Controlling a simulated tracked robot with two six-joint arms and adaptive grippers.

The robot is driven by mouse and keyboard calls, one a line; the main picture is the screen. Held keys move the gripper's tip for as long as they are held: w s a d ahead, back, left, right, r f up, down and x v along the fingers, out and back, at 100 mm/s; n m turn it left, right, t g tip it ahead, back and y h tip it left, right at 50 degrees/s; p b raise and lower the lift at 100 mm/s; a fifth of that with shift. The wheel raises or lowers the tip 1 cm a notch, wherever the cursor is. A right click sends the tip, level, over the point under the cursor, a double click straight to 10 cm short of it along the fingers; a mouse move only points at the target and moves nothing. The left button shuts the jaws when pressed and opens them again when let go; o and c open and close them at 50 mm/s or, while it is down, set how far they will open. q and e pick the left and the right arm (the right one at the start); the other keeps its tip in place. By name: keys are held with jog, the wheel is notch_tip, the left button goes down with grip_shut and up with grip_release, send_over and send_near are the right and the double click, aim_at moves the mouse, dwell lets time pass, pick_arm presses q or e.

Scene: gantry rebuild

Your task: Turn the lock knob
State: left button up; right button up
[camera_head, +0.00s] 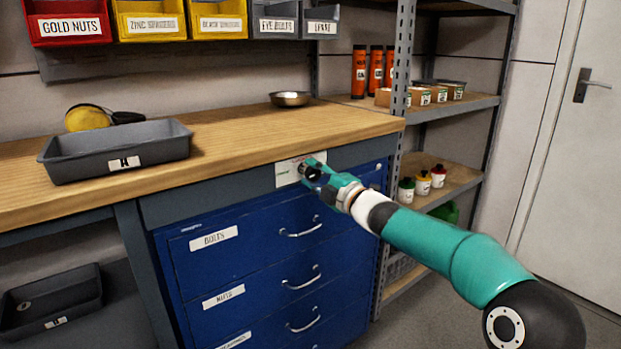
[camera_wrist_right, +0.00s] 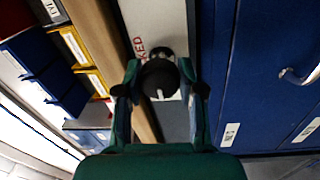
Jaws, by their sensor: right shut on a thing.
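The lock knob (camera_wrist_right: 159,79) is round and black with a white pointer mark. In the right wrist view it sits between the two green fingers of my right gripper (camera_wrist_right: 160,88), which is shut on it. The knob is on a pale plate (camera_head: 288,173) on the bench's front rail, above the blue drawers. Part of a red word ending in "KED" shows beside the knob in the wrist view. In the head view my right gripper (camera_head: 312,172) reaches in from the right and covers most of the knob. My left gripper is not in view.
The blue drawer cabinet (camera_head: 262,255) with metal handles is just below. On the wooden bench top (camera_head: 240,135) are a grey tray (camera_head: 70,166), yellow ear muffs (camera_head: 88,118) and a metal bowl (camera_head: 290,98). A shelf rack upright (camera_head: 402,60) stands close to the right.

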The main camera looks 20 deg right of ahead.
jog(key=shift+a+f, duration=0.3)
jog(key=shift+f, duration=0.05)
jog(key=o, duration=1.1)
jog(key=shift+r, duration=0.1)
jog(key=shift+c, duration=0.2)
jog(key=shift+o, duration=0.5)
jog(key=shift+d+r, duration=0.1)
jog(key=shift+d, duration=0.05)
jog(key=shift+s+d, duration=0.3)
jog(key=shift+s, duration=0.3)
jog(key=v, duration=1)
jog(key=shift+s, duration=0.3)
jog(key=shift+f, duration=0.3)
